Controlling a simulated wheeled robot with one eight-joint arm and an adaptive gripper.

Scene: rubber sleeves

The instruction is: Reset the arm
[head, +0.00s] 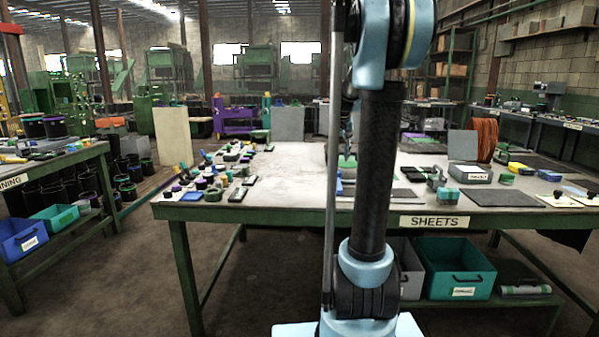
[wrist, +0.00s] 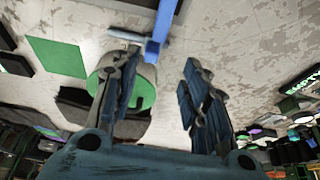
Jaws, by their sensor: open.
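My gripper (wrist: 160,60) is open in the wrist view, its two dark blue fingers spread apart with nothing visible between them. It is over the pale, stained top of the table labelled SHEETS (head: 290,165). The left finger overlaps a round green-faced piece (wrist: 142,92); I cannot tell whether they touch. A blue strip-like item (wrist: 160,32) shows beyond that finger. In the head view, my arm stands upright in front of the table and hides most of the gripper.
Small parts crowd the table's left side, including a row of coloured pieces (head: 213,194). A grey box (head: 470,174) and an orange coil (head: 487,140) stand on the right. A teal bin (head: 455,268) sits below. The table's centre left is clear.

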